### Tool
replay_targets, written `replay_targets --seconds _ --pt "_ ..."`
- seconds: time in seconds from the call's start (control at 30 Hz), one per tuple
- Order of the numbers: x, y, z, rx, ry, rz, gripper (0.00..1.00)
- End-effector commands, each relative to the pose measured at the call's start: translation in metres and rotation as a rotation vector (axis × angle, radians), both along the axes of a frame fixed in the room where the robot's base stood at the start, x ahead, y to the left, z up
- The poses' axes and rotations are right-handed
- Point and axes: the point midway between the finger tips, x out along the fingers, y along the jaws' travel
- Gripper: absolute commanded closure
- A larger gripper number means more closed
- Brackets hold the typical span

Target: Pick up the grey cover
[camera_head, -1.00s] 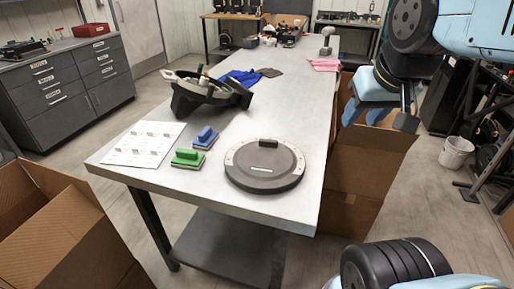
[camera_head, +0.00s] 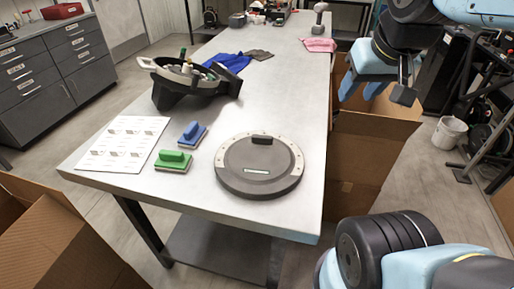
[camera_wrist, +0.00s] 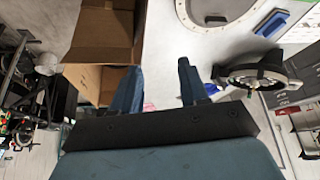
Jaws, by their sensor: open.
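The grey cover (camera_head: 259,168) is a round, flat disc with a light rim band and a small dark handle block (camera_head: 265,139) on top. It lies flat on the metal table near its front right corner. Part of it also shows at the top of the wrist view (camera_wrist: 222,8). My gripper (camera_head: 378,84) is to the right of the table, above a cardboard box and apart from the cover. In the wrist view its two blue fingers (camera_wrist: 158,90) stand apart with nothing between them.
On the table (camera_head: 205,195) are a green block (camera_head: 172,161), a blue block (camera_head: 192,134), a white sheet (camera_head: 123,144) and a black seed meter housing (camera_head: 184,92). Cardboard boxes stand at right (camera_head: 357,165) and left (camera_head: 70,245). A white bucket (camera_head: 449,133) is on the floor.

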Motion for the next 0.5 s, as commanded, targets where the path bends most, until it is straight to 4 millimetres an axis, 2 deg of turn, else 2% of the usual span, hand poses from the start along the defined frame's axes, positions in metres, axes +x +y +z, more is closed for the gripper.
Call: replay_targets --seconds 0.17,0.27,0.5 --pt "0.006 0.003 0.001 -0.013 0.015 0.031 0.51" --pt "0.016 0.008 0.001 -0.038 0.046 0.085 0.51" --pt "0.053 0.031 -0.002 -0.128 0.148 0.303 0.51"
